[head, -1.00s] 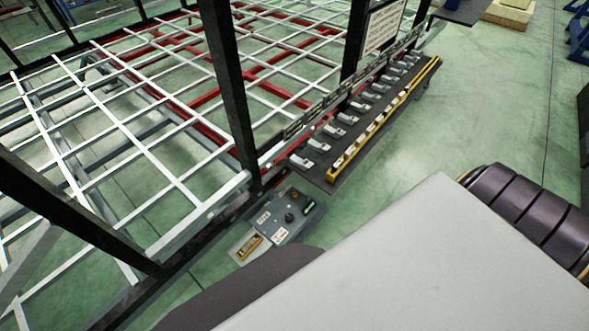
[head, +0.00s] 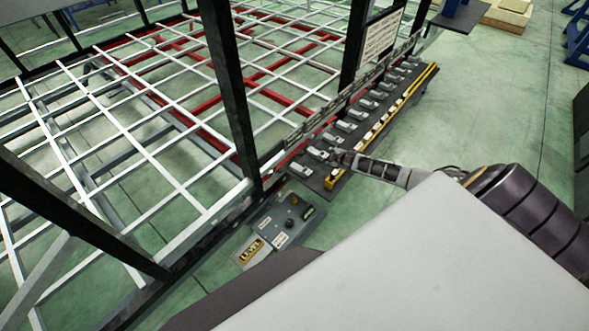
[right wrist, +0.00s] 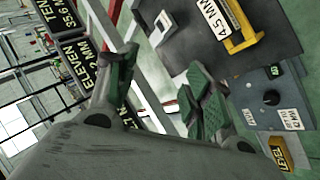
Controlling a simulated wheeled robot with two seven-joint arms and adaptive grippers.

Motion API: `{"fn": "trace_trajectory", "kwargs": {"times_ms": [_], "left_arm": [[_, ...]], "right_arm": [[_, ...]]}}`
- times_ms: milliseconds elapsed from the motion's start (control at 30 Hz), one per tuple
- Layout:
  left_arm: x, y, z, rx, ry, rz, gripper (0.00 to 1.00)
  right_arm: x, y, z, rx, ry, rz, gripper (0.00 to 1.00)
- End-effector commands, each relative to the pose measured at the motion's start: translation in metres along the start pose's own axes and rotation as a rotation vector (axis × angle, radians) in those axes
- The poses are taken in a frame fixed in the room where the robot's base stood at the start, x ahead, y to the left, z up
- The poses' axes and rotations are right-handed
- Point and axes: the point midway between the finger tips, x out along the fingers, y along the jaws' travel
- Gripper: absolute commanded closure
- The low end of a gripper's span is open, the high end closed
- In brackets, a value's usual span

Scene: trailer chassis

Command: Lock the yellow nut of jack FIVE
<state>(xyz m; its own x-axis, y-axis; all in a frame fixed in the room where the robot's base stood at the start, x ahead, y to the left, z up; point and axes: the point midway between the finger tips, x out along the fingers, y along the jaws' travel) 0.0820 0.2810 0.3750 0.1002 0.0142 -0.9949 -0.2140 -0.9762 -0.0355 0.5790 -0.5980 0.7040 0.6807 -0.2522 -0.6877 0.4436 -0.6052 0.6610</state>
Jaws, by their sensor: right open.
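A dark shelf (head: 318,184) along the frame's edge carries a row of small grey lever-like pieces (head: 347,127) beside a yellow rail (head: 405,97). I cannot make out the yellow nut of jack FIVE or tell which place is FIVE. My right gripper (head: 337,154) is over the near end of this shelf, close to the pieces; contact cannot be told. In the right wrist view its green-padded fingers (right wrist: 165,92) are apart with nothing seen between them. My left gripper is not in view.
Label plates reading TEN (right wrist: 48,12) and ELEVEN (right wrist: 85,68) run beside the fingers. A 4.5 MM block (right wrist: 208,18) sits on the shelf. A grey control box (head: 282,222) is on the near side. Black posts (head: 232,95) rise from the white grid. Green floor is open at right.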

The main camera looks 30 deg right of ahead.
Motion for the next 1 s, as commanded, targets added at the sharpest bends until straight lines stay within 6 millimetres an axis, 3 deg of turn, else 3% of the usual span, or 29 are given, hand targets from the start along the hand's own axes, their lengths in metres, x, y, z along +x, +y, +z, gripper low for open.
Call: {"fn": "trace_trajectory", "kwargs": {"times_ms": [33, 133, 333, 633, 1000], "left_arm": [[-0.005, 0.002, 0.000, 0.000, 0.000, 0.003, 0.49], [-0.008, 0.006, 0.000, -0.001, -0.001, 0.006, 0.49], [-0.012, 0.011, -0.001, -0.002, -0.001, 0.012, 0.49], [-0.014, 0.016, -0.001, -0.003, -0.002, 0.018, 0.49], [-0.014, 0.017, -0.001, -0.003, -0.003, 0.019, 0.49]], "right_arm": [[-0.009, 0.013, -0.013, -0.037, 0.012, 0.003, 0.49], [-0.022, 0.025, -0.035, -0.118, 0.027, -0.004, 0.49], [-0.051, 0.023, -0.069, -0.310, 0.044, -0.044, 0.49], [-0.093, -0.024, -0.104, -0.645, 0.064, -0.155, 0.49], [-0.132, -0.076, -0.124, -1.028, 0.102, -0.283, 0.49]]}}
